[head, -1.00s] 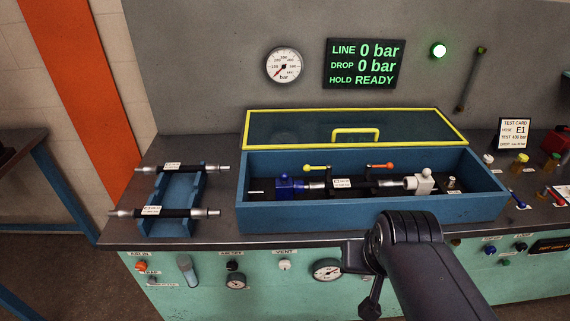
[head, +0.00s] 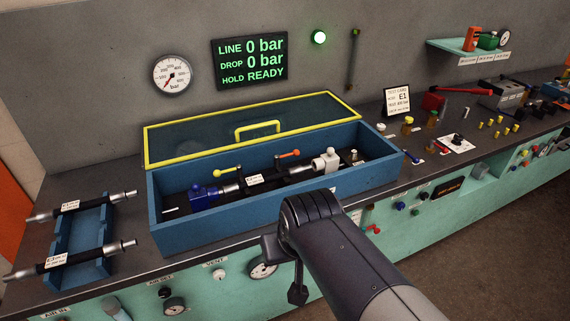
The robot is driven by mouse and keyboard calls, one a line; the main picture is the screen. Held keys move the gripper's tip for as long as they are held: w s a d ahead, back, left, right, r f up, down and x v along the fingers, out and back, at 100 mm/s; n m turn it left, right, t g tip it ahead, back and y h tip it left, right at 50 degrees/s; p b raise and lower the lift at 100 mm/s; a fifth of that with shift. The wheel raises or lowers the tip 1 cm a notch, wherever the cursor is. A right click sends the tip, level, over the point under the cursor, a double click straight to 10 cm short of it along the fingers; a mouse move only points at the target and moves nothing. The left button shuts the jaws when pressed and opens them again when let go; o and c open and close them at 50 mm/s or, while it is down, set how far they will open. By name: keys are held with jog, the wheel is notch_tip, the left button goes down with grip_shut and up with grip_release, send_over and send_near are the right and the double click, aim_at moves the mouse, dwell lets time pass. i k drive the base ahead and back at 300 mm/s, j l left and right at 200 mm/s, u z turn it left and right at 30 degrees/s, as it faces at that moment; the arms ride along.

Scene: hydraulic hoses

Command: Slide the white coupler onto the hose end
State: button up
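The white coupler (head: 327,163) stands at the right in the open blue test box (head: 225,232). A black hose (head: 268,179) with a white label and metal ends lies along the box. Its right metal end (head: 301,170) points at the coupler; I cannot tell whether they touch or a small gap remains. A blue coupler (head: 203,196) is at the hose's left end. My arm rises from the lower right, in front of the box. A small dark part at its end, my gripper (head: 297,294), hangs before the bench front, away from the coupler; its fingers cannot be made out.
Yellow-handled (head: 226,170) and orange-handled (head: 288,154) clamps stand over the hose. The yellow-edged lid (head: 205,135) is raised behind. A blue rack (head: 78,242) with two hoses is at left. Small fittings and a test card (head: 397,101) stand right of the box.

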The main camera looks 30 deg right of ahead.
aim_at(328, 163)
jog(key=i+l+z, duration=0.1)
jog(key=i+l, duration=0.3)
jog(key=l, duration=0.15)
jog(key=i+l, duration=0.4)
jog(key=l+z, duration=0.05)
jog(key=l, duration=0.1)
